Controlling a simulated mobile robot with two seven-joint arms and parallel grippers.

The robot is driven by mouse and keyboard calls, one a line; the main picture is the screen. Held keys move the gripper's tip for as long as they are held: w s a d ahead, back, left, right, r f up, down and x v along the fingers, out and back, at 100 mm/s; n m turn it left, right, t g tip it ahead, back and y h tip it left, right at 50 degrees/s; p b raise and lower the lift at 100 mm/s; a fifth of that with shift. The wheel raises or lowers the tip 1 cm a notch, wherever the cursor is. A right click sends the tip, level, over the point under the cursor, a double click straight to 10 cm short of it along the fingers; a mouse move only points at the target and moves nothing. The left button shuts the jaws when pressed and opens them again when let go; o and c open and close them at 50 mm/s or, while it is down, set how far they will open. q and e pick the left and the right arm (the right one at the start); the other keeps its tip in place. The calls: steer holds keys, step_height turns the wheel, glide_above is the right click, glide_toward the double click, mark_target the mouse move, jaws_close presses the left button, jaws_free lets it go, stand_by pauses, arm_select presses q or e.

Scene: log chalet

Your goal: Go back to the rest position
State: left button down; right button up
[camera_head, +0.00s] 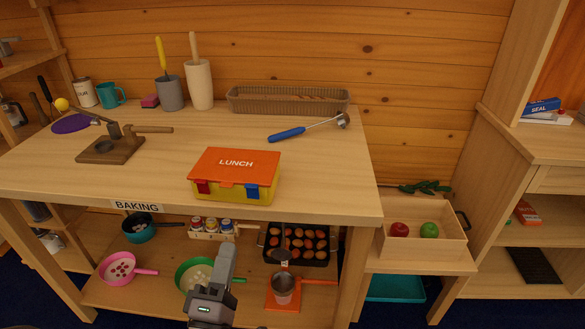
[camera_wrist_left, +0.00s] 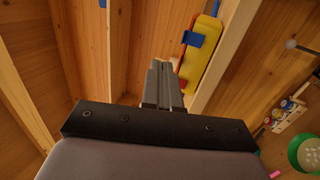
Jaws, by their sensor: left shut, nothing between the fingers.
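My left gripper (camera_head: 228,257) stands in the lower middle of the head view, in front of the table (camera_head: 60,165) and its lower shelf. Its fingers point up and are closed together with nothing between them. In the left wrist view the closed fingers (camera_wrist_left: 162,86) show in the middle. A yellow lunch box (camera_head: 235,178) with an orange lid lies shut on the table beyond the gripper. The box also shows in the left wrist view (camera_wrist_left: 203,50), apart from the fingers. My right gripper is in neither view.
A ladle (camera_head: 290,133) and a basket (camera_head: 288,101) lie on the table. A wooden crate (camera_head: 425,250) with two apples stands at right.

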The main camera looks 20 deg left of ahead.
arm_select(q)
steer(key=s+d+f+m+g+h, duration=0.1)
steer(key=s+f+m+g+h, duration=0.2)
steer(key=f+m, duration=0.7)
steer(key=s+d+f+m+g+h, duration=0.2)
steer(key=s+f+m+g+h, duration=0.1)
steer(key=s+f+m+g, duration=0.3)
step_height(320, 180, down, 4)
steer(key=m+g, duration=0.2)
steer(key=m, duration=0.4)
steer(key=shift+s, duration=0.25)
